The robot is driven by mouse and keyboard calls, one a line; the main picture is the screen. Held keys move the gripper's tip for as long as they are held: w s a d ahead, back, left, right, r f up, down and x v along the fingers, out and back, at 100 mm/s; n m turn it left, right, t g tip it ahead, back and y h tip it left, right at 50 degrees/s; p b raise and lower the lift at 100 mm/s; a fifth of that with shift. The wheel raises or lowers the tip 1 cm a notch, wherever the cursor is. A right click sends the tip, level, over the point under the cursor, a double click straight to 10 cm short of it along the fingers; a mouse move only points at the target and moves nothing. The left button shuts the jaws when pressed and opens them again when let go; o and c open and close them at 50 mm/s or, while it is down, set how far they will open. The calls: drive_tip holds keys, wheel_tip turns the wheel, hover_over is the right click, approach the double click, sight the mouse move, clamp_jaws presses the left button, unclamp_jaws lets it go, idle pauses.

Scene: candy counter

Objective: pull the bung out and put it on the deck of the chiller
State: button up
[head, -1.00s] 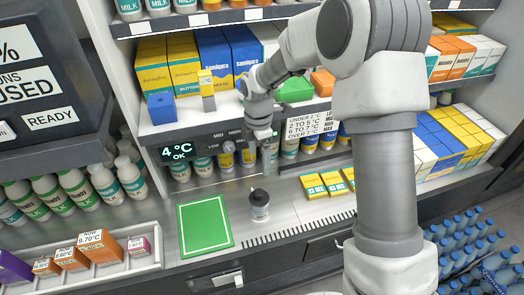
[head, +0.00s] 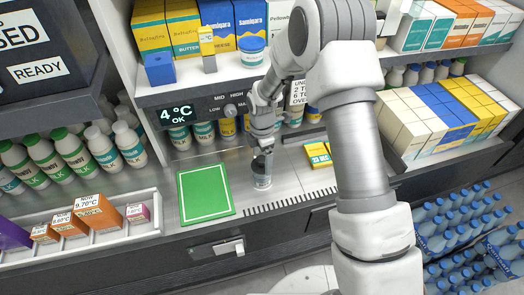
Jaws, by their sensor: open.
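Yellow boxes (head: 318,154) lie on the deck to the right of the bottle. Several bottles stand behind, under the shelf with the 4 °C display (head: 178,113). A white tray (head: 103,236) with small boxes is at the left. The green mat is bare.

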drive_tip(key=shift+f, duration=0.45)
drive_tip(key=c, duration=1.1)
drive_tip(key=shift+r+p, duration=0.5)
drive_tip(key=shift+r, duration=0.2)
drive_tip(key=shift+r+p, duration=0.7)
drive_tip(key=shift+r, duration=0.25)
